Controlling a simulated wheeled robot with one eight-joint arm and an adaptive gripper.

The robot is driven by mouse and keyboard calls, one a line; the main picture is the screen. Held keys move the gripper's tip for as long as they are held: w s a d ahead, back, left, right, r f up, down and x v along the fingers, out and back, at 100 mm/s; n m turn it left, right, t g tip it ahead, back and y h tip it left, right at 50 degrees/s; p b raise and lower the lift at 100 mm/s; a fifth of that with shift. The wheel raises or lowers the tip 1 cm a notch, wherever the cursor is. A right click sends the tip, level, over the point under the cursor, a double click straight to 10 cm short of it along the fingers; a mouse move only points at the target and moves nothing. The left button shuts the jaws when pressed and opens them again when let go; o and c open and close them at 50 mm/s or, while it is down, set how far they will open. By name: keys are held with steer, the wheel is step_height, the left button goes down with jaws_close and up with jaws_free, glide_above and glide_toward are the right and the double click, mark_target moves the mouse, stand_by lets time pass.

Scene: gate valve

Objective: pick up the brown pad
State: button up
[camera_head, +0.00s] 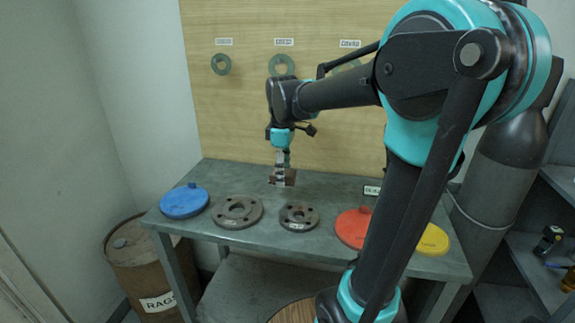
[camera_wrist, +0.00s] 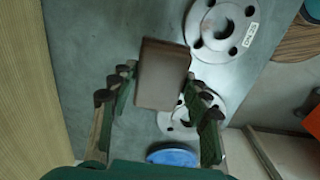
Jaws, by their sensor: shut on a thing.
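The brown pad (camera_head: 283,179) is a small block at the tips of my gripper (camera_head: 282,164), over the back middle of the grey bench. In the wrist view the pad (camera_wrist: 162,72) looks like a plain brown rectangle between the two fingers of my gripper (camera_wrist: 160,92), with a finger at each side edge. My gripper is shut on the pad and points down. I cannot tell whether the pad's underside touches the bench.
The grey bench (camera_head: 335,190) holds a blue disc (camera_head: 184,200), two grey flanges (camera_head: 236,211) (camera_head: 299,216), a red disc (camera_head: 354,228) and a yellow disc (camera_head: 433,240) along its front. Gaskets hang on the wooden board (camera_head: 235,110) behind. A rags drum (camera_head: 145,260) stands at left.

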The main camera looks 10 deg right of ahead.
steer(key=s+a, duration=0.4)
steer(key=s, duration=0.5)
steer(key=shift+s, duration=0.4)
steer(key=o, duration=0.5)
steer(key=shift+c, duration=1.2)
steer(key=shift+w, duration=0.1)
steer(key=shift+r, duration=0.1)
